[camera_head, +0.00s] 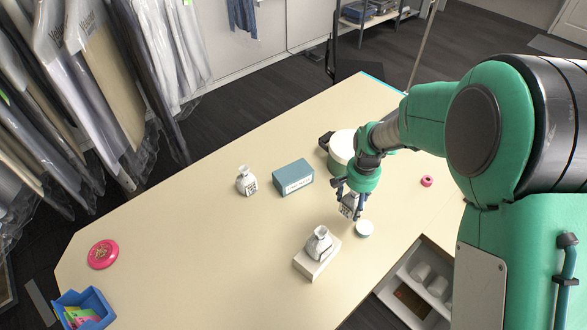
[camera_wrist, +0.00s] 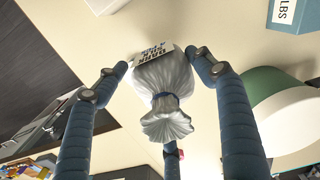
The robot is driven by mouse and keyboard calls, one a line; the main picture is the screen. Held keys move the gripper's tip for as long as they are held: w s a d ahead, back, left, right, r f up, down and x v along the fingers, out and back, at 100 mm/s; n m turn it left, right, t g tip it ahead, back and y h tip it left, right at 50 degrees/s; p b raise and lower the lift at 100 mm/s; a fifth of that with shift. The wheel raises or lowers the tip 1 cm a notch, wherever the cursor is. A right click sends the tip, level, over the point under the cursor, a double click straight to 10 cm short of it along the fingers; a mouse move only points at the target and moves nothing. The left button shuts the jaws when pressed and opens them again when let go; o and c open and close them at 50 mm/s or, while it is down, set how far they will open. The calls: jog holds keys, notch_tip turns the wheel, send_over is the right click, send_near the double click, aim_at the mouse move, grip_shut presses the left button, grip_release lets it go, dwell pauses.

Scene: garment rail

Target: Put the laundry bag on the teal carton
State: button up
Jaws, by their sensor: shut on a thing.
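My gripper (camera_head: 350,199) is shut on a white laundry bag (camera_head: 346,210) with a dark printed label. In the wrist view the bag (camera_wrist: 165,85) is between my blue fingers, its tied neck toward the camera. It is low over the table or touching it; I cannot tell which. The teal carton (camera_head: 293,177) lies on the table to the left of my gripper, its top bare. Its corner also shows in the wrist view (camera_wrist: 292,14). A second bag (camera_head: 246,181) stands left of the carton. A third bag (camera_head: 319,244) sits on a pale block (camera_head: 316,263).
A green and white round container (camera_head: 341,146) stands close behind my gripper. A pink ring (camera_head: 426,181), a red disc (camera_head: 103,254) and a blue bin (camera_head: 84,309) are farther off. The table's left middle is clear.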

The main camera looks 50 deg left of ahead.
jog(key=s+a+r+p, duration=0.2)
jog(key=s+a, duration=0.4)
jog(key=a, duration=0.1)
jog(key=s+a+r+p, duration=0.2)
jog(key=s+a, duration=0.4)
jog(key=s, duration=0.1)
jog(key=shift+s+a+r, duration=0.25)
jog(key=shift+s+a, duration=0.05)
jog(key=shift+a, duration=0.1)
jog(key=shift+w+a, duration=0.1)
jog(key=p, duration=0.3)
send_near(288, 176)
jog(key=shift+f, duration=0.1)
jog(key=shift+f+p, duration=0.6)
jog(key=shift+f, duration=1.05)
jog(key=shift+f, duration=0.1)
jog(key=o, duration=1.3)
